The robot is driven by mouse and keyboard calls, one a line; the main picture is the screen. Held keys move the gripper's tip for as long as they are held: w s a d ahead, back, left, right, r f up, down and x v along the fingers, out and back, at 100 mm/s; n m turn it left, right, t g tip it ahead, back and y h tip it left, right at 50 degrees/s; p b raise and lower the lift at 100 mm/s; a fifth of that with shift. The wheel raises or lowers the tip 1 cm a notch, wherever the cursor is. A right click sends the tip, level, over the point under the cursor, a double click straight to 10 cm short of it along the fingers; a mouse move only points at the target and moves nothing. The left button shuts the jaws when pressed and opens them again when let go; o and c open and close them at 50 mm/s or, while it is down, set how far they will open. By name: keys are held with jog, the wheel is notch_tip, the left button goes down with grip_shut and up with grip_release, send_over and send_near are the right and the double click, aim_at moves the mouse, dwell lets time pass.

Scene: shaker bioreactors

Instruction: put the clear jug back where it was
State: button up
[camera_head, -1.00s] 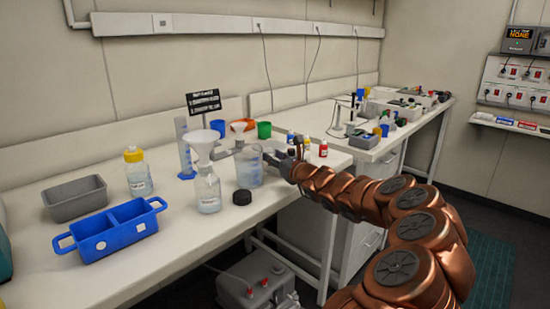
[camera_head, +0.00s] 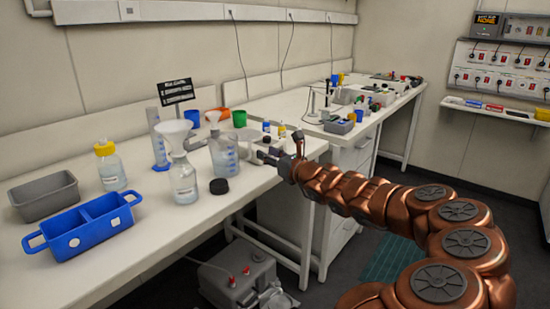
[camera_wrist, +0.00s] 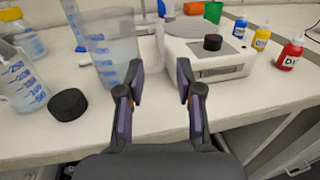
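The clear jug (camera_head: 223,157) with blue graduation marks stands upright on the bench, right of a bottle with a funnel. It holds some clear liquid. In the wrist view the jug (camera_wrist: 110,50) is just beyond and left of my left finger, which overlaps its right edge. My gripper (camera_head: 260,155) is right of the jug in the head view, with a small gap between them. In the wrist view my gripper (camera_wrist: 160,85) is open, with nothing between its fingers. Its fingers point towards the bench.
A black cap (camera_head: 219,186) lies in front of the jug. The funnel bottle (camera_head: 184,180) stands to its left. A white device (camera_wrist: 225,60) is ahead and right of my gripper. Blue (camera_wrist: 239,28), yellow (camera_wrist: 261,38) and red (camera_wrist: 290,54) bottles stand further right. A blue rack (camera_head: 65,240) is far left.

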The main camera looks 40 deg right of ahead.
jog(key=shift+s, duration=1.1)
